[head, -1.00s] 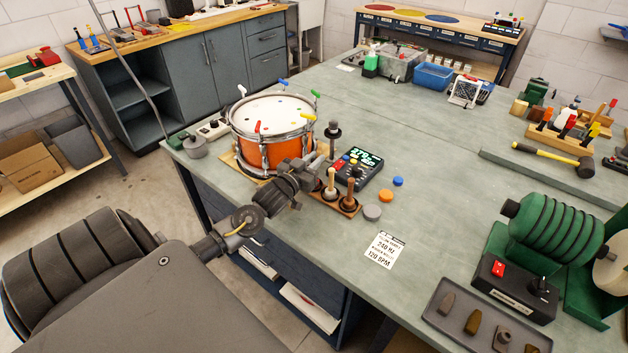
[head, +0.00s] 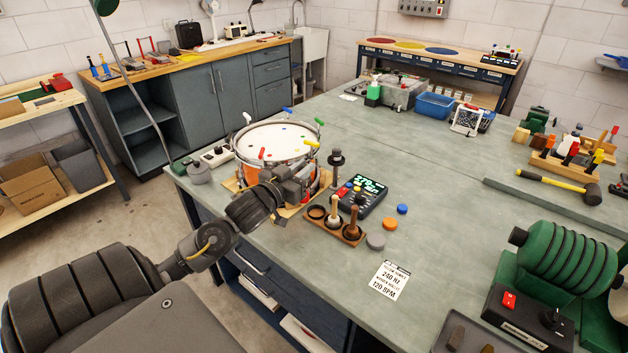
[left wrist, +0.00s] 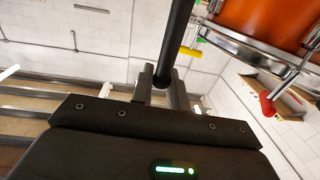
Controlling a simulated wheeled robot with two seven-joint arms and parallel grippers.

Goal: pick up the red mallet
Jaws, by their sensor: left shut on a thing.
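My left gripper (head: 304,180) is in front of the lower right side of the orange drum, above the bench. In the left wrist view its fingers (left wrist: 161,88) are shut on a dark rod, the handle of what appears to be the red mallet (left wrist: 176,35). The rod runs up out of the picture, and I cannot make out its red head. The wooden mallet rack (head: 346,235) is just right of the gripper. Its left hole is empty, and two mallets with pale (head: 333,214) and brown (head: 354,214) tops stand in it. My right gripper is not in view.
The drum (head: 276,142) with coloured tuning keys is close beside the gripper. A dark post (head: 336,160) and a control box with a lit display (head: 370,186) stand behind the rack. Orange, blue and grey discs lie to the right.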

